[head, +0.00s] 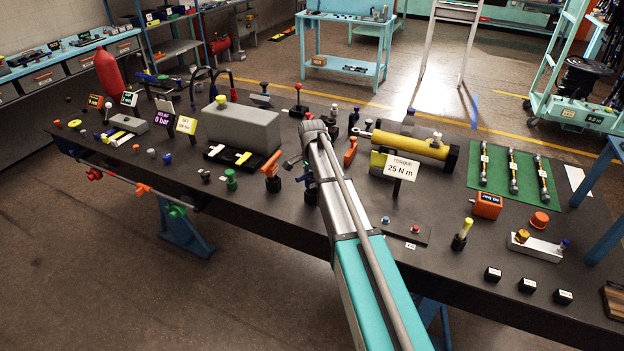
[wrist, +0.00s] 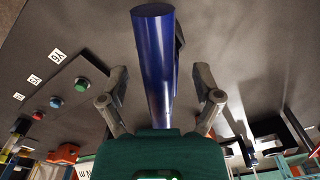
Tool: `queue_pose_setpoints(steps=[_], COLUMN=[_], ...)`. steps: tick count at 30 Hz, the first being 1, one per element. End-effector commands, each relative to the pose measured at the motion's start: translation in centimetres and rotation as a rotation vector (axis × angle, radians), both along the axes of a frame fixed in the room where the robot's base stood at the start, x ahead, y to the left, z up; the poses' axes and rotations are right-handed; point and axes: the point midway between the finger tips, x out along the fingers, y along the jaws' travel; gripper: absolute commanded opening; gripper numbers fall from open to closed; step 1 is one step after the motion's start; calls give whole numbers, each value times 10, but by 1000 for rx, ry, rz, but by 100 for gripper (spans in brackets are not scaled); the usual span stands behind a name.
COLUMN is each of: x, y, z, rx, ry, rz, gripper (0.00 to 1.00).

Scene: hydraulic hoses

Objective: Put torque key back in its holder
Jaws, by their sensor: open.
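A thick blue cylinder (wrist: 154,60) with a dark part on its right side stands between the two fingers of my gripper (wrist: 161,78) in the wrist view. The fingers are open, with a gap on each side of it. I cannot tell for certain that it is the torque key. In the head view, my gripper (head: 303,150) is over the middle of the bench, partly hidden by my arm. A small blue part (head: 308,178) shows just below it. A sign reading TORQUE 25 N m (head: 400,169) stands to the right. I cannot make out the key's holder.
The dark bench (head: 380,270) is crowded. A grey block (head: 240,128) and an orange-handled tool (head: 272,170) stand left of my gripper. Another orange tool (head: 350,151) and a yellow cylinder (head: 410,143) stand right. A plate with coloured buttons (head: 402,232) lies nearer the front.

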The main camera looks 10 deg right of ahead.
Motion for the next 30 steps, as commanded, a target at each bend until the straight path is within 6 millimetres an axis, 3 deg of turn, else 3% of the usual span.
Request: queue_pose_setpoints(steps=[30], x=[0], y=[0], z=[77], rx=[0], ry=[0], rz=[0], gripper=[82])
